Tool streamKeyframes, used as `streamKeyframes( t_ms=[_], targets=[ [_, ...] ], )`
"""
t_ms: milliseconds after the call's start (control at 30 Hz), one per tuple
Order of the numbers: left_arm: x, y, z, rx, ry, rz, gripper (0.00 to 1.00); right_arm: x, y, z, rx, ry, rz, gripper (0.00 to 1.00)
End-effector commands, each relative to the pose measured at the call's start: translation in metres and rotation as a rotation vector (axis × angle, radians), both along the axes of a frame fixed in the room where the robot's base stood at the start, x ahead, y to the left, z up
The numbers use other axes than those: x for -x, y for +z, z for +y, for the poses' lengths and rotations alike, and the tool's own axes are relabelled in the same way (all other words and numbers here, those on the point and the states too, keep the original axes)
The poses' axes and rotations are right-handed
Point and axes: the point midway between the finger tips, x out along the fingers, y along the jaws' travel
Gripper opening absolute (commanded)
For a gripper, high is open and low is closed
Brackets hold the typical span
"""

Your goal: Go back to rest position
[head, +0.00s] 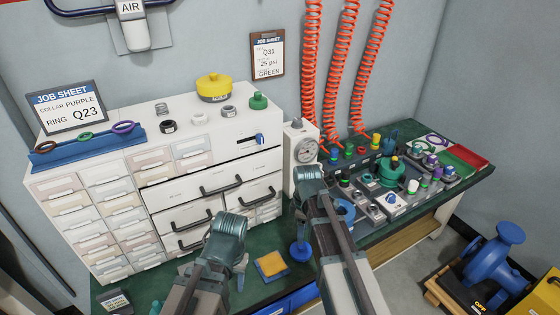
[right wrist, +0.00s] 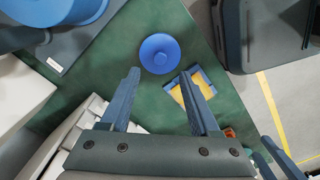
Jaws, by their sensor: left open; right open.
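My left gripper (head: 240,270) is low at the front of the green bench, in front of the white drawer cabinet (head: 130,200). Its fingers are partly hidden by its own wrist, and nothing shows in it. My right gripper (head: 303,205) is over the bench, just right of the drawers and below the gauge. In the right wrist view its two fingers (right wrist: 160,98) are spread apart with nothing between them. Below them are a round blue piece (right wrist: 160,53) and a yellow pad in a blue tray (right wrist: 171,84).
A test panel (head: 390,180) with knobs and fittings stands on the right of the bench, with red coiled hoses (head: 340,60) above it. A white gauge unit (head: 300,133) stands beside the cabinet. A blue pump (head: 495,262) is on the floor at right.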

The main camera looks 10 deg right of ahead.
Motion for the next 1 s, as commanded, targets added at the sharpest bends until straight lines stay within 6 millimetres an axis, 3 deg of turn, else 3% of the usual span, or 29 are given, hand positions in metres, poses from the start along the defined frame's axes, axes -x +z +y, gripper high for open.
streamKeyframes(
  t_ms=[167, 400, 767, 833, 1000],
  targets=[
    [0.000, 0.000, 0.000, 0.000, 0.000, 0.000, 0.50, 0.012, 0.000, 0.011, 0.006, -0.048, 0.004, 0.63],
    [0.000, 0.000, 0.000, 0.000, 0.000, 0.000, 0.50, 0.076, 0.000, 0.065, 0.054, -0.380, 0.010, 0.63],
    [0.000, 0.000, 0.000, 0.000, 0.000, 0.000, 0.50, 0.148, 0.001, 0.105, 0.114, -0.790, -0.021, 0.63],
    [0.000, 0.023, 0.000, 0.000, 0.000, 0.000, 0.50, 0.144, 0.024, 0.105, 0.114, -0.805, -0.022, 0.63],
    [0.000, 0.057, 0.000, 0.000, 0.000, 0.000, 0.50, 0.143, 0.058, 0.105, 0.114, -0.803, -0.021, 0.63]
  ],
)
